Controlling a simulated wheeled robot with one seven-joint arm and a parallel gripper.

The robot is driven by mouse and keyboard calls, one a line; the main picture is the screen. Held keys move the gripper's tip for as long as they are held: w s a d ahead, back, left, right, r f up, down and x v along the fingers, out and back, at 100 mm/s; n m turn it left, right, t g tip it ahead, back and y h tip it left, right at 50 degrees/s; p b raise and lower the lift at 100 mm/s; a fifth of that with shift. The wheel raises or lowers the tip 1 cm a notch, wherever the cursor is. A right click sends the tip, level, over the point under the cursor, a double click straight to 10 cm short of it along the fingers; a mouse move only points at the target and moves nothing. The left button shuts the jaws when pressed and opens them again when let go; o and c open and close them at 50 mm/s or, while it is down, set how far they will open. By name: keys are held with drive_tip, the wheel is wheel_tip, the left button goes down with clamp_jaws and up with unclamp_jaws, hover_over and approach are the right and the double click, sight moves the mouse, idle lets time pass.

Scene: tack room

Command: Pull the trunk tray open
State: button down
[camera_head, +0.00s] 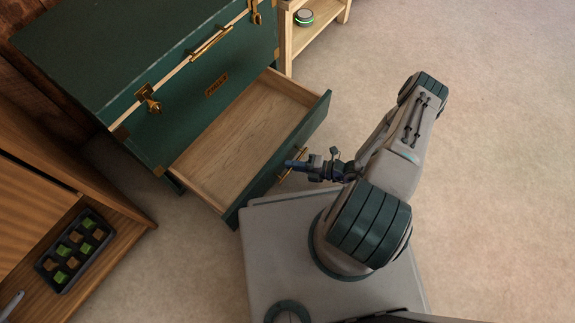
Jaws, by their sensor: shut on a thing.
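The green trunk (185,85) with brass fittings stands at the upper left. Its tray (235,140), a drawer with a pale wooden inside and a green front, is pulled well out and looks empty. A brass handle (287,172) sits on the tray's front, partly hidden by my gripper. My gripper (290,164) is at the front of the tray, shut on the handle. The exact grip of the fingertips is too small to see clearly.
A wooden cabinet (50,200) stands at the lower left with a dark tray of green and brown blocks (72,250). A pale wooden shelf (318,32) with a round item (304,16) stands at the top. The carpet (490,170) to the right is clear.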

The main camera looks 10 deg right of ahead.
drive_tip(key=shift+s+d, duration=0.1)
drive_tip(key=shift+s, duration=0.15)
drive_tip(key=c, duration=1.5)
unclamp_jaws()
